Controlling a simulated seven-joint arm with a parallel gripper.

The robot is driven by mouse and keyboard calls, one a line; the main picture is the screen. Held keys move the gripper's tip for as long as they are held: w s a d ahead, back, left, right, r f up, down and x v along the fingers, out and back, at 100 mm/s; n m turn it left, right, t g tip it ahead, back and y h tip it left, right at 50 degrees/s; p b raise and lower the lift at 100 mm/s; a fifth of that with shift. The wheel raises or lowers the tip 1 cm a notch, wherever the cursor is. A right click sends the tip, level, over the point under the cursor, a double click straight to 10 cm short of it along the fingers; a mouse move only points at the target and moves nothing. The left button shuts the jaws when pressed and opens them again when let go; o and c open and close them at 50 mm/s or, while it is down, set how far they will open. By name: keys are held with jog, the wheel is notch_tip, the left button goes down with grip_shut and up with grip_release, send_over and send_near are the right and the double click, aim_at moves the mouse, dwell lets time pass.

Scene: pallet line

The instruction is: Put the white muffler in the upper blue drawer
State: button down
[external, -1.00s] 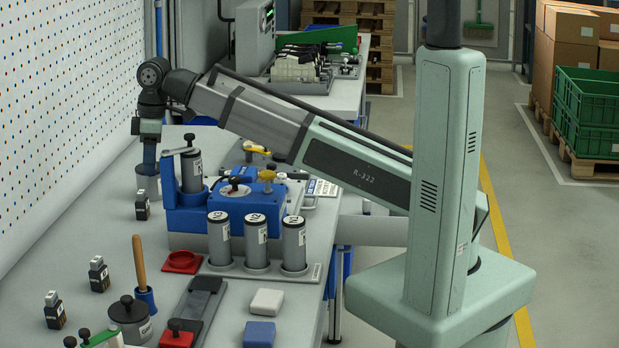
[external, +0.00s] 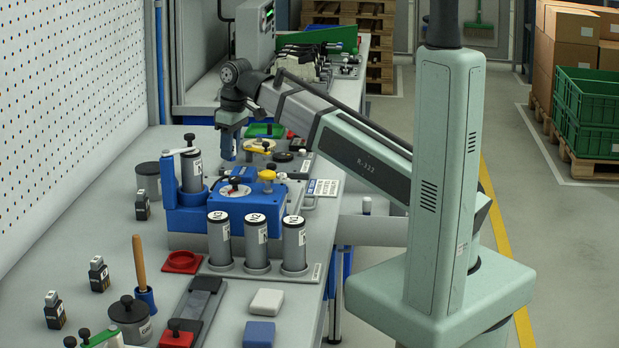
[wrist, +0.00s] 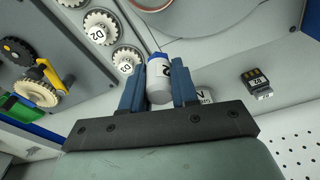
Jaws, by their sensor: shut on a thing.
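My gripper (external: 228,152) is above the bench, behind and slightly right of the blue fixture (external: 183,222). In the wrist view its blue fingers (wrist: 159,66) are shut on a small white cylinder with a blue band (wrist: 158,94). It looks like the white muffler. In the external view the held cylinder cannot be made out. I cannot identify a blue drawer in either view.
Three grey labelled cylinders (external: 256,242) stand in a row in front of the fixture. A lidded grey pot (external: 148,182) stands to its left. A green tray (external: 264,130) lies behind it. In the wrist view, labelled gears (wrist: 101,33) and a small black block (wrist: 257,82) show.

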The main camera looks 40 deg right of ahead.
aim_at(364, 223)
jog(key=s+d+f+m, duration=0.1)
jog(key=d+m, duration=0.1)
jog(key=d, duration=0.7)
jog(key=s+d+f+m, duration=0.1)
jog(key=d+f+m, duration=0.1)
jog(key=d, duration=0.7)
jog(key=s+d+f+m, duration=0.1)
jog(key=d+f+m, duration=0.1)
jog(key=d, duration=0.7)
jog(key=shift+d+f+h, duration=0.1)
jog(key=shift+f+h, duration=0.1)
jog(key=shift+h, duration=0.1)
jog(key=s+d+f+n, duration=0.1)
jog(key=s+d+f, duration=0.1)
jog(key=d+f, duration=0.35)
jog(key=s+d+f+n, duration=0.1)
jog(key=s+d+f, duration=0.15)
jog(key=d, duration=0.65)
jog(key=f+n, duration=0.6)
jog(key=f+n+g+y, duration=0.1)
jog(key=f+n, duration=0.4)
jog(key=n, duration=0.1)
jog(key=a+f+n, duration=0.1)
jog(key=f+n, duration=0.5)
jog(key=shift+s+f, duration=0.2)
jog(key=shift+f, duration=0.1)
jog(key=shift+f, duration=0.1)
